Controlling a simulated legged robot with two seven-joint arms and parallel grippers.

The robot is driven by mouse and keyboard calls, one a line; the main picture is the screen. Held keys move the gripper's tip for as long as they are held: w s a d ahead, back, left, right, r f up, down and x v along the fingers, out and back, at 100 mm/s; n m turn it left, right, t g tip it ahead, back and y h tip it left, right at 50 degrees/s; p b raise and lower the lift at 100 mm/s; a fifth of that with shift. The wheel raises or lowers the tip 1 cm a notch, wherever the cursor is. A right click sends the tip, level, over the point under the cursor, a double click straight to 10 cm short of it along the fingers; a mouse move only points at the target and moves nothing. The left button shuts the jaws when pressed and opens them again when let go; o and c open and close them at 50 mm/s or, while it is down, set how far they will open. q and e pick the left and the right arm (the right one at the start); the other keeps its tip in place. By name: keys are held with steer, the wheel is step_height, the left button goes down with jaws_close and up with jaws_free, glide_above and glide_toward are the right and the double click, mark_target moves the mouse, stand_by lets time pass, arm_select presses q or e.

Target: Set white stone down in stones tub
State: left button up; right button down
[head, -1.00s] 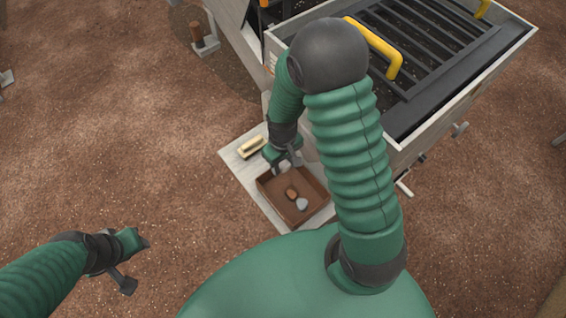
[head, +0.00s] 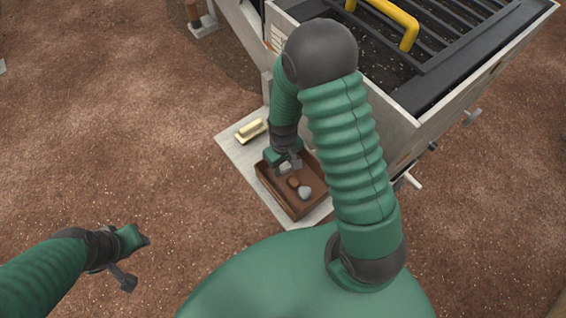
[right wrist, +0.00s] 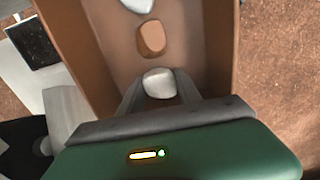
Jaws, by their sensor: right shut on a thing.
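My right gripper (head: 287,168) is shut on the white stone (right wrist: 158,83), which shows between the fingertips in the right wrist view. In the head view the gripper is at the far left part of the brown stones tub (head: 278,197), low at or inside its rim. I cannot tell whether the stone touches the tub floor. A brown stone (head: 293,182) and a pale grey stone (head: 305,192) lie in the tub, in line ahead of the held stone in the right wrist view. My left gripper (head: 137,262) is open and empty over bare ground.
The tub stands on a pale board (head: 236,150). A float with a cream handle (head: 250,130) lies on the board behind the tub. A large box with a dark grate and yellow handle (head: 393,16) stands close on the right. The ground at left is clear.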

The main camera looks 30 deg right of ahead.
steer(key=c, duration=0.7)
jaws_free()
steer(key=shift+c, duration=0.2)
step_height(320, 180, up, 13)
steer(key=p, duration=1.2)
